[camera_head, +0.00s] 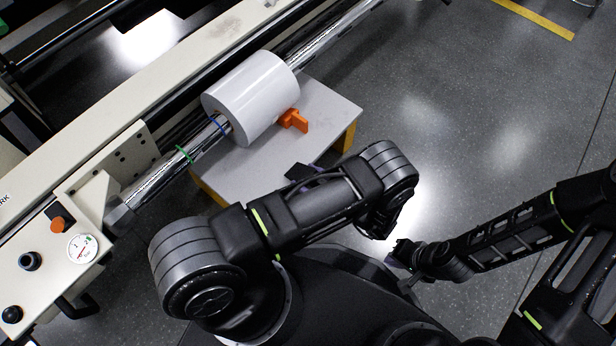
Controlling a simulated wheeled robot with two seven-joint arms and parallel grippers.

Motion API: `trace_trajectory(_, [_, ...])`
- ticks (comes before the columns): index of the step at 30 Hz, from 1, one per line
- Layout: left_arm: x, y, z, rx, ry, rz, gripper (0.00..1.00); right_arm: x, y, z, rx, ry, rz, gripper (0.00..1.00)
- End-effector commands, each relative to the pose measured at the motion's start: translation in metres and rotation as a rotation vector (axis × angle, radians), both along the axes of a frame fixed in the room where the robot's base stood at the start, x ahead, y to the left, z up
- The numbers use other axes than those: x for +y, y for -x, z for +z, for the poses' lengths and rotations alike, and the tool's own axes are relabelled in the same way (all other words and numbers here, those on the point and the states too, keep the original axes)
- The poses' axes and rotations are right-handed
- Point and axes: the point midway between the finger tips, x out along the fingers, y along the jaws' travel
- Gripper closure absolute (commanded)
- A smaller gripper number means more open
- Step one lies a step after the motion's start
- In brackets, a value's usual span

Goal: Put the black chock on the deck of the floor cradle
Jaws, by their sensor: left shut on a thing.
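The floor cradle (330,105) has a pale grey deck on yellow-orange legs and stands under a white roll (252,95). The black chock (299,171) shows as a small dark shape over the front edge of the deck. My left gripper (311,180), mostly hidden behind its own arm, is shut on the black chock. Whether the chock touches the deck cannot be told. An orange chock (294,120) sits on the deck against the roll's right side. My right gripper (399,256) is over the floor, away from the cradle; its fingers are too small and dark to read.
A shiny shaft (165,178) runs through the roll along a cream machine frame (130,85). The machine's end panel (50,255) with a gauge and knobs is at lower left. Open grey floor lies right of the cradle.

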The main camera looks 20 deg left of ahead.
Motion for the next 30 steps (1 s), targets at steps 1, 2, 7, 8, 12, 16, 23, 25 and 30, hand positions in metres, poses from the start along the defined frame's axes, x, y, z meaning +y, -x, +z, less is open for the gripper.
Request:
trace_trajectory(1, [0.0, 0.0, 0.0, 0.0, -0.001, 0.0, 0.91, 0.0, 0.0, 0.0, 0.0, 0.0, 0.0, 1.0])
trace_trajectory(2, [0.0, -0.001, 0.001, 0.0, -0.001, -0.001, 0.91, 0.0, 0.0, 0.0, 0.0, 0.0, 0.0, 1.0])
trace_trajectory(7, [0.001, -0.01, 0.007, -0.001, 0.0, -0.022, 0.91, 0.0, 0.0, 0.0, 0.0, 0.0, 0.0, 1.0])
trace_trajectory(8, [0.001, -0.014, 0.01, -0.002, 0.001, -0.031, 0.91, 0.0, 0.0, 0.0, 0.0, 0.0, 0.0, 1.0])
trace_trajectory(12, [0.003, -0.043, 0.031, -0.005, -0.001, -0.101, 0.91, 0.0, 0.0, 0.0, 0.0, 0.0, 0.0, 1.0])
trace_trajectory(16, [0.005, -0.093, 0.073, -0.008, 0.0, -0.233, 0.91, 0.0, 0.0, 0.0, 0.0, 0.0, 0.0, 1.0])
trace_trajectory(23, [0.01, -0.189, 0.189, -0.006, 0.001, -0.603, 0.92, 0.0, 0.0, 0.0, 0.0, 0.0, 0.0, 1.0])
trace_trajectory(25, [0.011, -0.205, 0.223, -0.006, 0.002, -0.719, 0.92, 0.0, 0.0, 0.0, 0.0, 0.0, 0.0, 1.0])
trace_trajectory(30, [0.011, -0.211, 0.283, -0.005, 0.005, -0.976, 0.91, 0.0, 0.0, 0.0, 0.0, 0.0, 0.0, 1.0])
